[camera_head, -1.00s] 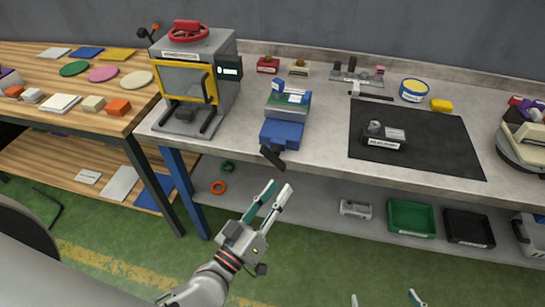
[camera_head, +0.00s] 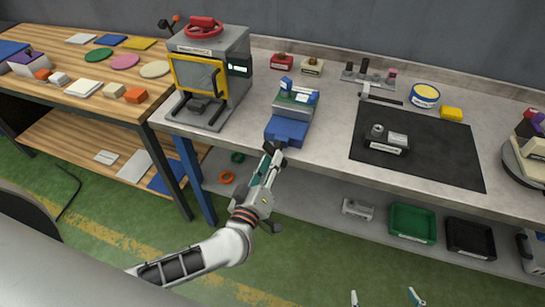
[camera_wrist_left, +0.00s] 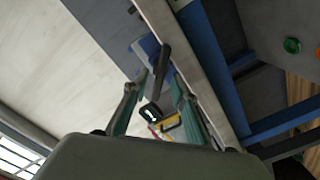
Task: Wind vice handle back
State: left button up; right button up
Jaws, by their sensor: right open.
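The blue vice (camera_head: 288,128) stands at the front edge of the grey bench, with a white and blue block in its jaws. Its dark handle (camera_head: 268,148) hangs at the front and also shows in the left wrist view (camera_wrist_left: 165,65). My left gripper (camera_head: 269,162) is at the handle, below the vice. In the left wrist view its fingers (camera_wrist_left: 158,85) stand apart on either side of the handle, with gaps visible. Whether either finger touches it I cannot tell. My right gripper (camera_head: 385,296) is open and empty at the bottom edge; only its fingertips show.
A yellow-framed machine (camera_head: 205,80) with a red wheel stands left of the vice. A black mat (camera_head: 435,160) with a small dark device (camera_head: 387,143) lies to the right. Green (camera_head: 412,222) and black (camera_head: 470,238) trays sit on the lower shelf.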

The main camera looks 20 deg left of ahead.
pick_arm(q)
jog(key=shift+w, duration=0.8)
grip_shut()
